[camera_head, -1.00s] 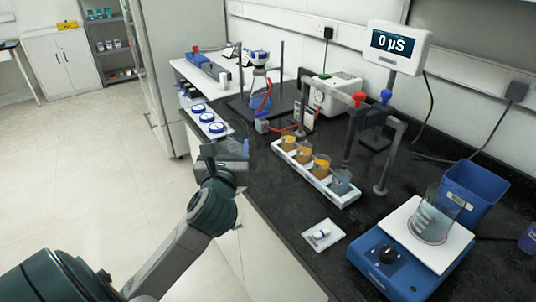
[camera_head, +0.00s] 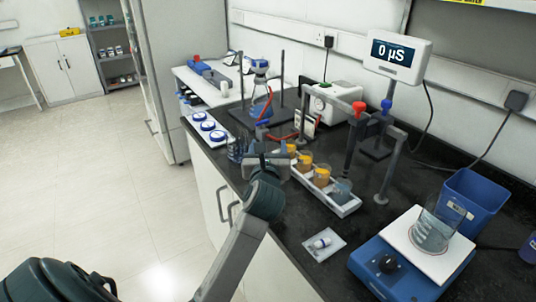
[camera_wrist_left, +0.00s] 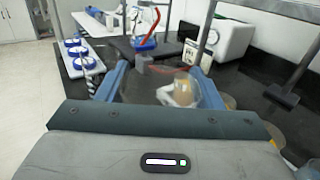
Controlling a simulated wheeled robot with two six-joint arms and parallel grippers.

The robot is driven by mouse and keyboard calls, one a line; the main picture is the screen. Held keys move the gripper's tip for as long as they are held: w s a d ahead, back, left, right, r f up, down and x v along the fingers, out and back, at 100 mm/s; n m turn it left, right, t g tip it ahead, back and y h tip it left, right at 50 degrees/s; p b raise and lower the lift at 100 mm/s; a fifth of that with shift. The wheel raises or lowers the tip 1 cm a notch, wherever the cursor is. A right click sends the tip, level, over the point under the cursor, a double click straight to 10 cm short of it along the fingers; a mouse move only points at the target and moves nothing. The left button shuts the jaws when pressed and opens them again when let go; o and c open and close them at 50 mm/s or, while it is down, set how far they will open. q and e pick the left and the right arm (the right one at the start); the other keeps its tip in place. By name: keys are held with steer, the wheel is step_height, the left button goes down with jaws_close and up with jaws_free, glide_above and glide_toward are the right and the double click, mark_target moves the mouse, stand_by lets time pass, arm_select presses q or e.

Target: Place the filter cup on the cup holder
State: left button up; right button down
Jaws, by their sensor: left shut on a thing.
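My left gripper (camera_head: 256,152) is over the near edge of the black bench. In the left wrist view, its blue fingers (camera_wrist_left: 162,84) are shut on a clear round cup, which looks like the filter cup (camera_wrist_left: 148,93). The cup (camera_head: 237,148) is see-through and partly hidden by the gripper in the head view. A flask with a red tube (camera_head: 261,104) stands on a dark base between upright rods, beyond the gripper. I cannot tell for sure which part is the cup holder. My right gripper is not in view.
A white rack (camera_head: 345,208) with several small beakers stands right of the gripper. Blue-topped dishes (camera_head: 207,126) lie to the left. Posts with red and blue tops (camera_head: 359,108) rise behind the rack. A blue scale (camera_head: 400,275) bears a beaker (camera_head: 435,232).

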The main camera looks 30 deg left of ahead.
arm_select(q)
steer(key=shift+f, duration=1.15)
steer(key=shift+f, duration=0.15)
steer(key=o, duration=1)
steer(key=shift+o, duration=1.2)
